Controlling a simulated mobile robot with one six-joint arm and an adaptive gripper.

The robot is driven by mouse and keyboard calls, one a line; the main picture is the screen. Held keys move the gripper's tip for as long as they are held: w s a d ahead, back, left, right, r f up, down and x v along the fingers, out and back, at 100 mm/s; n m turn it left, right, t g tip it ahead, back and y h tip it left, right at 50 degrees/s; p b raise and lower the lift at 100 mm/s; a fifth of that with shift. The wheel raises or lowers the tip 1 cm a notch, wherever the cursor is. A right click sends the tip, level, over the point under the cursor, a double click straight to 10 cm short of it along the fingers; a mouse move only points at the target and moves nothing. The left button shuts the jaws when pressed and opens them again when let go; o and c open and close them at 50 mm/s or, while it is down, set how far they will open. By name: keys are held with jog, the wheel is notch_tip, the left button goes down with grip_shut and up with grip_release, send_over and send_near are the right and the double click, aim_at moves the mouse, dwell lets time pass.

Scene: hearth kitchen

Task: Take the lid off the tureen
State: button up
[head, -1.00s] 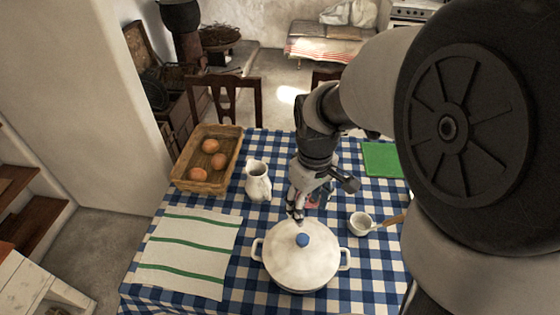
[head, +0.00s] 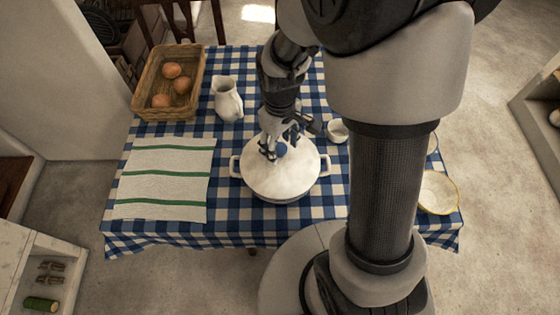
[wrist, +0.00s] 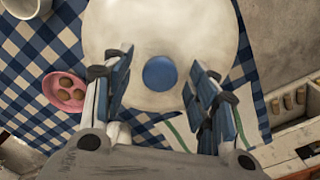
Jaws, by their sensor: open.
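The white tureen (head: 270,190) stands on the checked tablecloth with its two side handles showing. Its white lid (head: 292,176) is on it, with a round blue knob (head: 282,150) on top. In the wrist view the lid (wrist: 115,35) fills the upper middle and the blue knob (wrist: 160,73) lies between the fingers. My gripper (head: 270,152) is at the knob from above. In the wrist view my gripper (wrist: 163,90) is open, a finger on each side of the knob with gaps between. The exact height of the fingertips over the knob is hard to tell.
A striped cloth (head: 165,190) lies left of the tureen, with bare cloth around it. A white jug (head: 226,98), a basket (head: 140,95) of several eggs or rolls and a small white pot (head: 337,131) stand behind. A yellow-rimmed plate (head: 437,192) is at right.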

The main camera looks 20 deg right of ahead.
jog(key=shift+f, duration=0.9)
jog(key=shift+r, duration=0.1)
grip_shut()
